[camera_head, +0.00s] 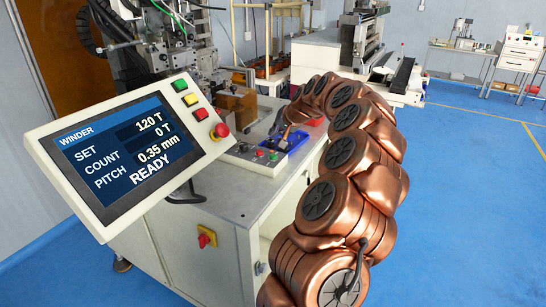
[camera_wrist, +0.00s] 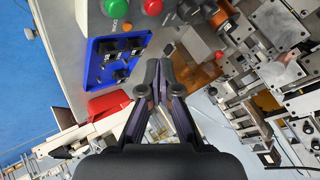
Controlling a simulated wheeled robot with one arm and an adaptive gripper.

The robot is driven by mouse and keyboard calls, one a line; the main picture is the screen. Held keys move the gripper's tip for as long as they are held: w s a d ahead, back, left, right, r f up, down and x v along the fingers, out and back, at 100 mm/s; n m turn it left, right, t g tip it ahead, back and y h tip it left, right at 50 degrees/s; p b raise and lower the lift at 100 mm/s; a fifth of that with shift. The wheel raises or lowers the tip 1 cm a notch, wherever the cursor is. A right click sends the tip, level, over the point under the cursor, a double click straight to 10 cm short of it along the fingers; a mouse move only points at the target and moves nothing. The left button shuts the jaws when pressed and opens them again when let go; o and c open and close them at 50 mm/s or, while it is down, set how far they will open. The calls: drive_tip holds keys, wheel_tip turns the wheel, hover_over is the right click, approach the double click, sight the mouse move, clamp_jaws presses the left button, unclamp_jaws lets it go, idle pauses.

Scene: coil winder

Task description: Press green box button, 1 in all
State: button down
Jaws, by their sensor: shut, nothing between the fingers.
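A grey control box (camera_head: 243,160) sits on the machine's bench top. Its green button (camera_head: 260,153) stands beside a red button (camera_head: 273,156). In the wrist view the green button (camera_wrist: 116,8) is at the top edge, left of the red button (camera_wrist: 152,6). My gripper (camera_wrist: 158,66) is shut and empty, with its fingertips below the red button in the picture and apart from both buttons. In the head view my copper arm reaches over the bench, and the gripper is small and hard to make out near the box.
A blue tray (camera_wrist: 112,62) with dark parts lies left of the fingers, with a red object (camera_wrist: 108,103) below it. The winder's metal fixtures (camera_wrist: 285,55) crowd the right. A tilted display panel (camera_head: 130,150) reading READY carries separate coloured buttons and a red knob (camera_head: 219,131).

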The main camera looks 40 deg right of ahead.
sight(274, 156)
drive_tip(key=shift+f+b, duration=1.05)
drive_tip(key=shift+f, duration=1.8)
drive_tip(key=shift+f, duration=0.2)
drive_tip(key=shift+f+b, duration=0.25)
drive_tip(key=shift+b, duration=0.35)
